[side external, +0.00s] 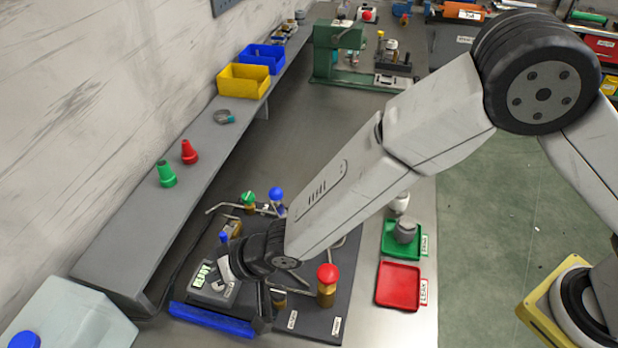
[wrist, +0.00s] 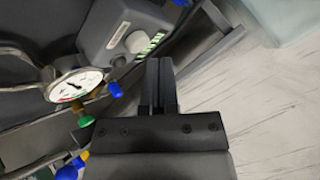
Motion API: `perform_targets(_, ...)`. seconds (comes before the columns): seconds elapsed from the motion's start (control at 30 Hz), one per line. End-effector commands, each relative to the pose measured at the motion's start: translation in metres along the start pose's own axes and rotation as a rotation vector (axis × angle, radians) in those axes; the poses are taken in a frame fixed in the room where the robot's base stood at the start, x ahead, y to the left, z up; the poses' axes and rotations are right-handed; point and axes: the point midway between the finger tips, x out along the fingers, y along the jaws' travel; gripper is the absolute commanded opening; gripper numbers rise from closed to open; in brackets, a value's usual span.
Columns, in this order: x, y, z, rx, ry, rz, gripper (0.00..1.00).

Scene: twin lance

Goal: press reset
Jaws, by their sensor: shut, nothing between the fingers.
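A grey box (side external: 212,292) with a lit green READY display (side external: 201,275) stands at the lower left of the bench in the side view. The wrist view shows the same box (wrist: 120,22) with a label, a round pale button (wrist: 137,41) and the edge of the striped green display (wrist: 151,45). I cannot read any lettering by the button. My gripper (wrist: 159,63) is shut and empty, its fingertips just below the button in the wrist picture. I cannot tell whether they touch the box. In the side view my wrist hides the fingertips and part of the box.
A pressure gauge (wrist: 76,86) with hoses and blue and green caps lies left of my fingers. A red-topped brass fitting (side external: 327,287) stands on the dark plate. Red (side external: 399,285) and green (side external: 388,243) trays lie to the right. A shelf (side external: 130,225) runs along the wall.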

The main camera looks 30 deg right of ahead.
Motion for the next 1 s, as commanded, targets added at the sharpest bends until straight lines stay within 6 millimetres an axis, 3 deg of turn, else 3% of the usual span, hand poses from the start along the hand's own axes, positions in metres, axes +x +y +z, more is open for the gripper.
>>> perform_targets(1.0, -0.035, -0.025, -0.025, 0.000, 0.000, 0.000, 0.00)
